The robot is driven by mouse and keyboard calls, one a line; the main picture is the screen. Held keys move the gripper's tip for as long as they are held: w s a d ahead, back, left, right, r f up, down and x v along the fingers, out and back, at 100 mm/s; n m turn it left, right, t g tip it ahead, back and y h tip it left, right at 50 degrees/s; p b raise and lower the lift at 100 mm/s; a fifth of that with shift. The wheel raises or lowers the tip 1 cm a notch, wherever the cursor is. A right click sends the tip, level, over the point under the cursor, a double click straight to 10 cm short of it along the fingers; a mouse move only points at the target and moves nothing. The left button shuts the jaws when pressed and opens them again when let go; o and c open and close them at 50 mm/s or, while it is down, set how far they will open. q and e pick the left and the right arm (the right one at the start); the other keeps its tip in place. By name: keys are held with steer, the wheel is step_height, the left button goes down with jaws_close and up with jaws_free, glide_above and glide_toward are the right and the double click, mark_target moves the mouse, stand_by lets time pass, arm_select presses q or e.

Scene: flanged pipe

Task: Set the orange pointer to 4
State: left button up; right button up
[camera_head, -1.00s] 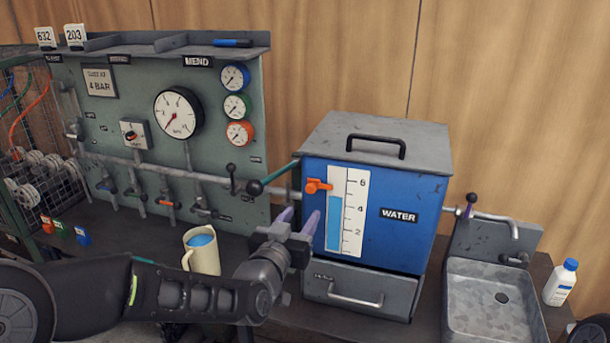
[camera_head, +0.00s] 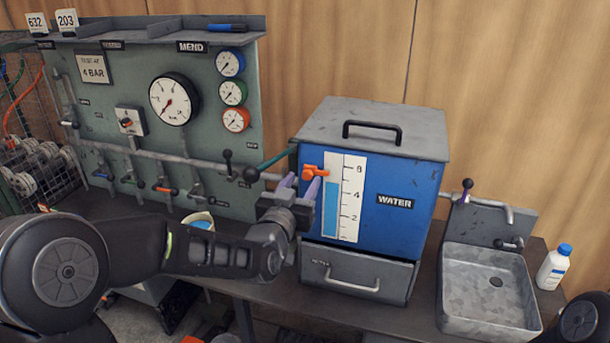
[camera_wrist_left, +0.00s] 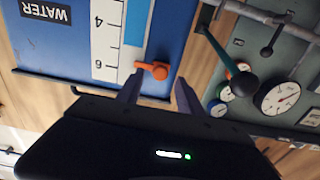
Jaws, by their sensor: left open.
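The orange pointer (camera_head: 316,173) sits at the left edge of the white scale (camera_head: 347,225) on the blue water tank (camera_head: 400,170). It stands near the 6 mark, a little below it. The blue level column (camera_head: 331,208) reaches to just under the pointer. My left gripper (camera_head: 298,187) is open, its fingers at the tank's left front edge, just below the pointer. In the left wrist view the pointer (camera_wrist_left: 152,69) lies just beyond the fingertips (camera_wrist_left: 157,90), between their lines, closer to the left one. Contact cannot be told. My right gripper is not in view.
A dark-knobbed lever (camera_head: 251,174) and a pipe (camera_head: 271,176) stick out close left of the gripper. A gauge panel (camera_head: 150,90) stands behind. A mug (camera_head: 199,218) is partly hidden behind my arm. A sink (camera_head: 490,285) and white bottle (camera_head: 554,268) stand right.

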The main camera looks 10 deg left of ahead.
mark_target(315, 174)
arm_select(q)
steer(key=shift+w+d, duration=0.1)
steer(key=shift+w, duration=1.25)
jaws_close()
stand_by(0.4)
